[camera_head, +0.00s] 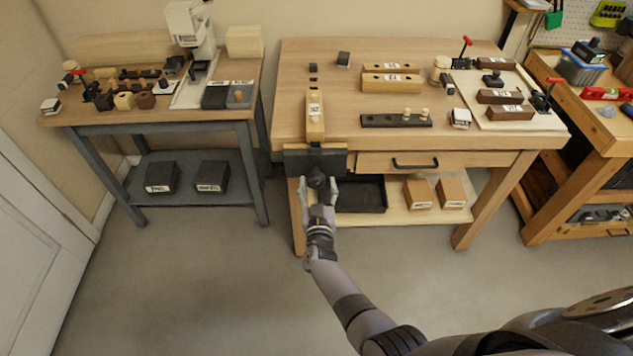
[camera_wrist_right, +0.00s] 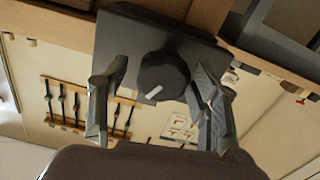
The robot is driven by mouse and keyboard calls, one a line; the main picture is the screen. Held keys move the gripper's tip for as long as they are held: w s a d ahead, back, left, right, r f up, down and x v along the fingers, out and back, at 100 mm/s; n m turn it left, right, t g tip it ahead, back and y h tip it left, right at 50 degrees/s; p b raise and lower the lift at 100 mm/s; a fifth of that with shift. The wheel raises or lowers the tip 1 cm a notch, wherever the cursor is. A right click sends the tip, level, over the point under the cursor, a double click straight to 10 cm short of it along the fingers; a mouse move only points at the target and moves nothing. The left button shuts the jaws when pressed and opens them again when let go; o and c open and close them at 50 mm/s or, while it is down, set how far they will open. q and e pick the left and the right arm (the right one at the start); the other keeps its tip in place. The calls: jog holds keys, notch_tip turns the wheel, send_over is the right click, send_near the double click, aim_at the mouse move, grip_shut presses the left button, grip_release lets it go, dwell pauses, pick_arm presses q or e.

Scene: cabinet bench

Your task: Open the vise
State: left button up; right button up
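The vise is at the front left of the middle bench. Its dark front jaw plate (camera_head: 300,161) also fills the top of the right wrist view (camera_wrist_right: 125,40). A round dark knob with a small white mark (camera_wrist_right: 163,76) sticks out from the plate. My right gripper (camera_head: 319,187) is in front of the vise. In the right wrist view its two fingers (camera_wrist_right: 160,85) are spread on either side of the knob, with gaps visible, so it is open and holds nothing. The gripper partly hides the knob in the head view. My left gripper is not in view.
A wooden block (camera_head: 315,116) lies on the bench just behind the vise. A drawer with a black handle (camera_head: 415,164) is to its right. A black tray (camera_head: 362,196) and boxes sit on the lower shelf. The floor (camera_head: 200,280) in front is clear.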

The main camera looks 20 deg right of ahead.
jog(key=shift+w+a+r, duration=0.1)
jog(key=shift+a+r, duration=0.15)
jog(key=shift+a, duration=0.1)
